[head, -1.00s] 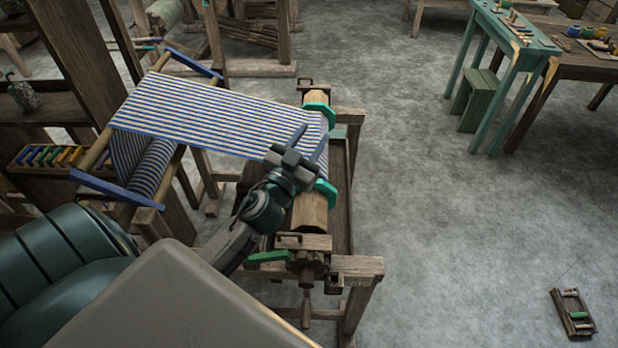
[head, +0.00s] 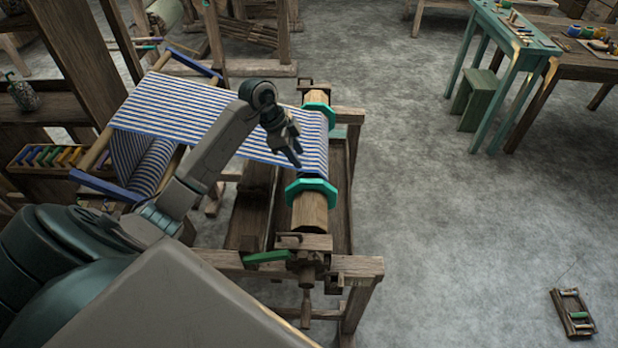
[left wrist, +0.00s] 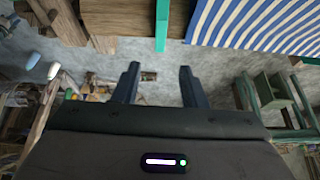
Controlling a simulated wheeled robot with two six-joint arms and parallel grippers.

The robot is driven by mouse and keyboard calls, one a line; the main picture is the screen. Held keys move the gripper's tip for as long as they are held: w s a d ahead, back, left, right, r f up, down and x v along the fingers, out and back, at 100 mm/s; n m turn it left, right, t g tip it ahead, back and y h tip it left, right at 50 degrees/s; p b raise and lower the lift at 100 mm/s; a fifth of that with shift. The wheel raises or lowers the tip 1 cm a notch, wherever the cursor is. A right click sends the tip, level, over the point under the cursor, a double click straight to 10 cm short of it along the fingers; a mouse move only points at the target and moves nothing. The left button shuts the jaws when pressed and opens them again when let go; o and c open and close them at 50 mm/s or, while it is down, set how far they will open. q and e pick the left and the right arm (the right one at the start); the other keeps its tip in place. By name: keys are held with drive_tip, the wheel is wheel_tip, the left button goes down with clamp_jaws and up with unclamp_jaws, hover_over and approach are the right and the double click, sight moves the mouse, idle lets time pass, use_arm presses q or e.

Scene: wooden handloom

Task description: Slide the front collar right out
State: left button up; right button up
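The front collar (head: 311,191) is a teal octagonal ring around the wooden roller (head: 311,214), close beside the near edge of the striped cloth (head: 205,118). In the left wrist view the collar (left wrist: 162,24) shows as a teal upright strip between the bare roller (left wrist: 115,22) and the cloth (left wrist: 258,25). My left gripper (head: 293,156) hangs over the cloth near its front edge, apart from the collar. Its fingers (left wrist: 157,85) are spread with nothing between them. A second teal collar (head: 320,111) sits at the roller's far end. My right gripper is out of view.
The loom's front frame (head: 356,265) surrounds the roller, with a green lever (head: 268,257) at its near end. Blue-edged bars carry the cloth at left. A teal table (head: 515,35) stands farther back.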

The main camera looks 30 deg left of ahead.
sight(310, 180)
use_arm(q)
drive_tip(key=p+x, duration=0.1)
drive_tip(key=x, duration=0.2)
drive_tip(key=p+x, duration=0.1)
drive_tip(key=x, duration=0.2)
drive_tip(key=p+x, duration=0.1)
drive_tip(key=x, duration=0.2)
drive_tip(key=shift+s+a+f, duration=0.15)
drive_tip(key=shift+a+f, duration=0.15)
drive_tip(key=shift+f, duration=0.05)
drive_tip(key=shift+d+f, duration=0.15)
drive_tip(key=shift+f, duration=0.45)
clamp_jaws()
